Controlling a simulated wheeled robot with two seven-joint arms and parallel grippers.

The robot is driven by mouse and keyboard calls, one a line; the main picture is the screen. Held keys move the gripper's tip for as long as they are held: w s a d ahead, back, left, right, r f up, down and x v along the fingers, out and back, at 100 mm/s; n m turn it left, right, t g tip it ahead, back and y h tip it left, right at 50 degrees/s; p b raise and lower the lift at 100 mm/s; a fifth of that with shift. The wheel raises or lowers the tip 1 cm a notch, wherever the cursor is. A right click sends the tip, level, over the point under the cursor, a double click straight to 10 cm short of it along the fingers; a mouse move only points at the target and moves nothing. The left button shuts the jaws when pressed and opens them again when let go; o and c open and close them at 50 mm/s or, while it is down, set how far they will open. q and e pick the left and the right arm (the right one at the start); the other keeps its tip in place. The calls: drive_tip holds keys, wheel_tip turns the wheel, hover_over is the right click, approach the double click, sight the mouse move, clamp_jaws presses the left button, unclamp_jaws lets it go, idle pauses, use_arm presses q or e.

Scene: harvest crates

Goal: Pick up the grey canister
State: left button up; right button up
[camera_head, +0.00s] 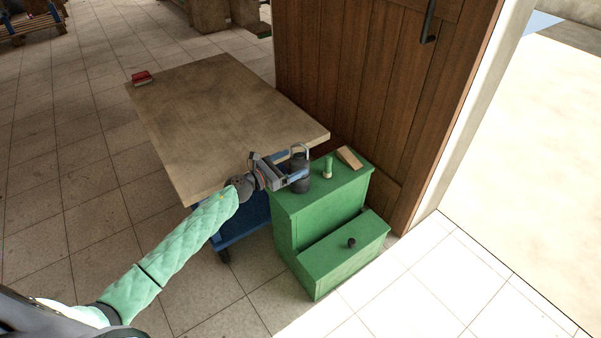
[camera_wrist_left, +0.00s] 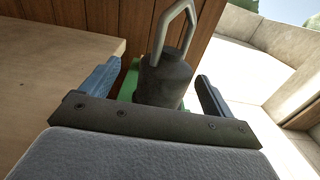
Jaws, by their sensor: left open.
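The grey canister (camera_head: 300,180) is dark grey with a lighter loop handle. It stands upright on the top of a green cabinet (camera_head: 333,242). In the left wrist view the canister (camera_wrist_left: 164,82) is between the two fingers, with its handle rising above. My left gripper (camera_head: 297,181) is open at the canister, reaching in from the left; its fingers also show in the left wrist view (camera_wrist_left: 154,88), one on each side. A gap shows between the canister and the right finger. I cannot tell whether either finger touches it. My right gripper is in neither view.
A green-and-white bottle (camera_head: 328,168) and a tan block (camera_head: 349,157) are on the cabinet top, right of the canister. A dark round item (camera_head: 351,242) is on the lower step. A wooden-topped table (camera_head: 215,120) adjoins on the left, with a red object (camera_head: 141,78). A wooden door stands behind.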

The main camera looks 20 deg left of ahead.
sight(304, 159)
use_arm(q)
drive_tip(key=x, duration=0.3)
drive_tip(key=shift+w+d+p, duration=0.1)
drive_tip(key=shift+d+p, duration=0.2)
drive_tip(key=shift+d, duration=0.25)
drive_tip(key=shift+w+d, duration=0.35)
drive_tip(key=shift+w, duration=0.1)
drive_tip(key=c, duration=1.8)
